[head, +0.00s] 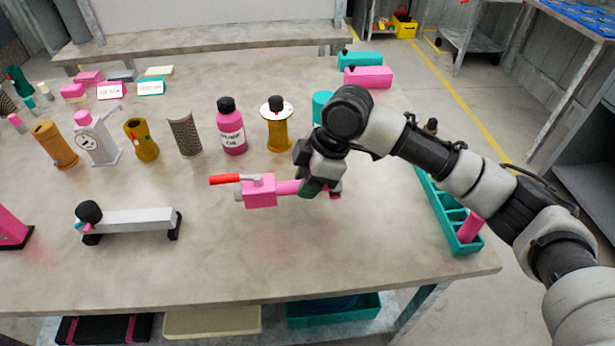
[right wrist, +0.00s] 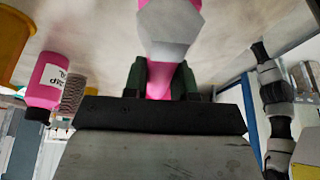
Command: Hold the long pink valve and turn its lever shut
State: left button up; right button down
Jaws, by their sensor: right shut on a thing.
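The long pink valve (head: 261,191) is in the middle of the head view, at or just above the tabletop. Its lever has a red grip (head: 225,179) pointing left, roughly in line with the valve's length. My right gripper (head: 313,188) is shut on the valve's pink pipe, right of the body. In the right wrist view, the pink pipe (right wrist: 159,82) sits between the two dark green fingers (right wrist: 158,76). Whether the valve touches the table is unclear. My left gripper is not in view.
A pink bottle (head: 231,128) and a yellow cylinder with a white disc (head: 277,133) stand behind the valve. A grey bar on black feet (head: 140,222) lies to the left. A teal compartment tray (head: 443,205) lies along the right edge. The table (head: 300,255) is clear in front.

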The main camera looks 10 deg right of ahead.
aim_at(301, 216)
jog(key=shift+f, duration=0.55)
jog(key=shift+f+b, duration=1)
jog(key=shift+f, duration=1.9)
dwell(0.5)
jog(key=c, duration=1.1)
grip_release()
jog(key=shift+o, duration=1.4)
jog(key=shift+r, duration=0.1)
